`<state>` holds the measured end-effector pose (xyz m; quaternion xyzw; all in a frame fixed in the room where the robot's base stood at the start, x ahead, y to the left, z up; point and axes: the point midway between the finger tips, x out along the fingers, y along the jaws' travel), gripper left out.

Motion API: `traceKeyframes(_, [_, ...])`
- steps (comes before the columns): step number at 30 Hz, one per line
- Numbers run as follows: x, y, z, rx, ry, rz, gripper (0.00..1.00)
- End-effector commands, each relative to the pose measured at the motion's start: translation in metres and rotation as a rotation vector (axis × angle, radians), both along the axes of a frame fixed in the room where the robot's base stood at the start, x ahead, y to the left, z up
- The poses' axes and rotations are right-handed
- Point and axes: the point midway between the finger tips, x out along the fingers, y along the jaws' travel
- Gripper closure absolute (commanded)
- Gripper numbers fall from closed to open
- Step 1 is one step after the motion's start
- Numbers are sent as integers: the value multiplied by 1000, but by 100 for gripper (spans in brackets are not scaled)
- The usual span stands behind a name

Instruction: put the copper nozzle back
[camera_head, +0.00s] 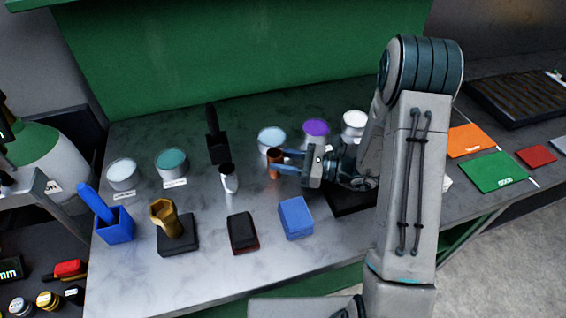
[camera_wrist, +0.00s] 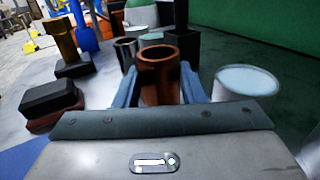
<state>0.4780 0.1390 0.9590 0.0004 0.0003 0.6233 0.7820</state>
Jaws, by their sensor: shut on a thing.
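The copper nozzle (camera_head: 273,165) is a small upright copper-brown tube near the middle of the grey bench (camera_head: 140,275). My gripper (camera_head: 281,164) reaches in from the right and is shut on it. In the wrist view the nozzle (camera_wrist: 160,68) stands between the two blue fingers, with its open round top showing. Its lower part is hidden by the gripper body, so I cannot tell whether it touches the bench. A silver nozzle (camera_head: 228,179) stands just left of it, apart.
Round tins with pale blue (camera_head: 271,136), purple (camera_head: 316,130) and green (camera_head: 171,162) tops stand behind. A black block (camera_head: 217,150) is at back left. In front are a gold piece (camera_head: 168,221) on a black base, a black-and-red box (camera_head: 242,234) and a blue box (camera_head: 295,218).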

Motion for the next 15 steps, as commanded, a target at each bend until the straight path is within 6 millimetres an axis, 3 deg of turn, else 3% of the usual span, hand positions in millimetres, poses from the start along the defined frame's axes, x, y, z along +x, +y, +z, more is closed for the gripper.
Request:
traceKeyframes(5, [0,0,-14,1,-1,1,96])
traceKeyframes(15, [0,0,-17,2,-2,0,96])
